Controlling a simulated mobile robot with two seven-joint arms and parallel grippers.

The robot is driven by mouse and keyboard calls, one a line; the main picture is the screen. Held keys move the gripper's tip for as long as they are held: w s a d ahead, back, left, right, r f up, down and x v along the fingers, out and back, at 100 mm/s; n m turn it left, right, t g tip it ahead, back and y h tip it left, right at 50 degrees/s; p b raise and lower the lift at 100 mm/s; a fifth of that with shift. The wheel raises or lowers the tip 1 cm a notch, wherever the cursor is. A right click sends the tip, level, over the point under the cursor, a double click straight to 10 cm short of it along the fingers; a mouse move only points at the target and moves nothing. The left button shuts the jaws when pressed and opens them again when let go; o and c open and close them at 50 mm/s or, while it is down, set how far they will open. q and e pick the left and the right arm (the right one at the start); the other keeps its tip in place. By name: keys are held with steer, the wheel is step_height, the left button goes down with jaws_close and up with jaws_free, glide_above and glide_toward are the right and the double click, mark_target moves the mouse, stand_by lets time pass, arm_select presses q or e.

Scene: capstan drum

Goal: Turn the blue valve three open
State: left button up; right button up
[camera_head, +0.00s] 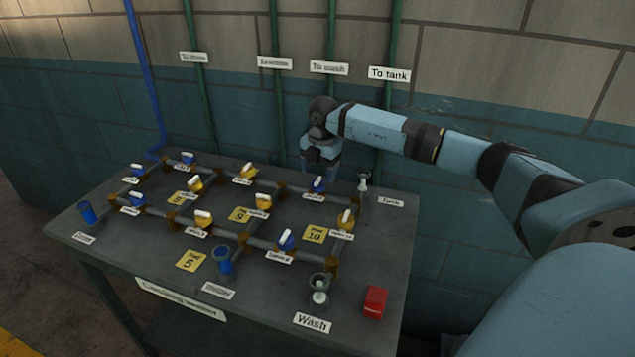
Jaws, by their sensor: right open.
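Several blue valves with white handles sit on the grey pipe grid on the table. One blue valve (318,186) is at the back right, one blue valve (286,240) at the front middle. Others, including a blue valve (187,159) and a blue valve (132,199), are on the left. Their small labels are too blurred to tell which is valve three. My right gripper (319,169) points down just behind and above the back right blue valve. It is open, its fingertips hard to make out, and I cannot tell whether it touches anything. My left gripper is out of view.
Yellow valves (346,220) (203,219) stand among the blue ones. A red block (375,301) is at the table's front right, near a cup (319,290) labelled Wash. Green pipes (274,100) run up the wall behind. The table's (388,250) right side is mostly clear.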

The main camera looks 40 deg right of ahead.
mark_target(318, 181)
steer(key=f, duration=0.3)
steer(key=shift+w+a+f, duration=0.1)
steer(key=shift+w+f, duration=0.1)
steer(key=shift+f, duration=0.45)
steer(key=shift+c, duration=0.5)
steer(key=c, duration=0.8)
